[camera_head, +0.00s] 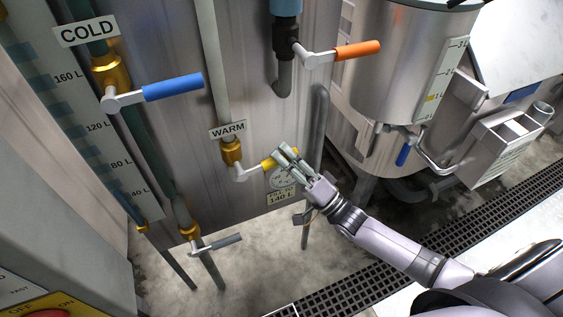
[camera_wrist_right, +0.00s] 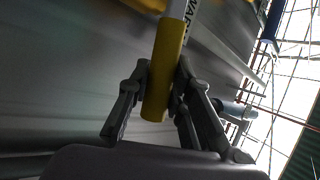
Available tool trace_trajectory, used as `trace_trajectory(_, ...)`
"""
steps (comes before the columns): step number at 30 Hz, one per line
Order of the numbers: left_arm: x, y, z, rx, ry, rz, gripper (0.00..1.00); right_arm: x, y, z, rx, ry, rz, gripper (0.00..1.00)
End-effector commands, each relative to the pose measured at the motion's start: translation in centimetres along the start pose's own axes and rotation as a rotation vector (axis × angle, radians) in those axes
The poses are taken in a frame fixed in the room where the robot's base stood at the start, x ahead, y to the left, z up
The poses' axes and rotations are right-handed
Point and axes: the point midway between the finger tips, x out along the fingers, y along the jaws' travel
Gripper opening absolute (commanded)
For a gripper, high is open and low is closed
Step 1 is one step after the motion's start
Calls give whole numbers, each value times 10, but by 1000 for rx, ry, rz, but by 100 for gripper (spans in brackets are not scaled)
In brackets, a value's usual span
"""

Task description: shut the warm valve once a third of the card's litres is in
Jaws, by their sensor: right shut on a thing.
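The warm valve (camera_head: 231,152) is a brass body under a "WARM" label, with a yellow lever handle (camera_head: 268,165) pointing right, across its pipe. My right gripper (camera_head: 285,158) is shut on this handle; in the right wrist view the yellow handle (camera_wrist_right: 164,75) lies between the fingers. The card (camera_head: 281,196) behind the gripper reads "140 L"; its upper part is partly covered. The level scale (camera_head: 75,130) on the left is marked 40, 80, 120 and 160 L. The liquid level cannot be read clearly. My left gripper is not in view.
The cold valve's blue lever (camera_head: 173,87) points right at upper left. An orange lever (camera_head: 357,50) is at top centre. A grey lever (camera_head: 215,244) sits low on a pipe. A steel drum (camera_head: 400,80) stands right. A floor grate (camera_head: 400,270) runs below my arm.

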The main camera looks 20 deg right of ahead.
Motion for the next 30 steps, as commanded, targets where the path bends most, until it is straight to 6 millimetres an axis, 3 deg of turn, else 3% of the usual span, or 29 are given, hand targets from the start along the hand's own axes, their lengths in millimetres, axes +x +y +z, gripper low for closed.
trace_trajectory(1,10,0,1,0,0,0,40,-5,8,3,21,15,-5,0)
trace_trajectory(9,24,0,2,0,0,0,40,-8,14,5,97,69,-35,0)
trace_trajectory(26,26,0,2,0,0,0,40,-9,16,6,122,83,-40,0)
trace_trajectory(27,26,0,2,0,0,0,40,-9,16,6,122,83,-40,22)
trace_trajectory(30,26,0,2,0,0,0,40,-9,15,6,121,83,-40,29)
